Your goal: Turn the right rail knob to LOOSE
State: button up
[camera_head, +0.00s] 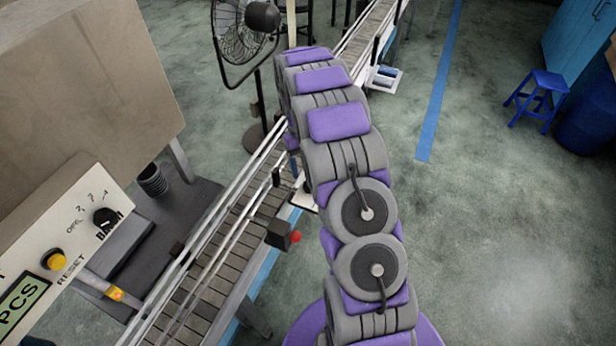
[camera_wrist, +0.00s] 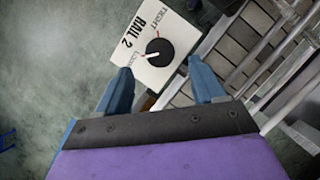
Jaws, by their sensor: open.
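In the wrist view a white panel (camera_wrist: 172,30) marked RAIL 2 carries a round black knob (camera_wrist: 161,51) with the words TIGHT and LOOSE beside it. A pale mark on the knob appears to lie toward the LOOSE word, but it is too small to be sure. My gripper (camera_wrist: 160,67) is open, with its blue fingers on either side of the panel's lower part. The knob is ahead between the fingertips, and I see no contact. In the head view my arm hides the gripper and the knob.
A conveyor (camera_head: 215,275) with metal rails runs along my left, with a red button (camera_head: 296,237) on a dark box beside it. A control cabinet (camera_head: 75,240) stands at left and a fan (camera_head: 243,35) behind. Floor at right is clear up to a blue stool (camera_head: 540,95).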

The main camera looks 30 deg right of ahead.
jog(key=v, duration=1.2)
jog(key=shift+r, duration=0.1)
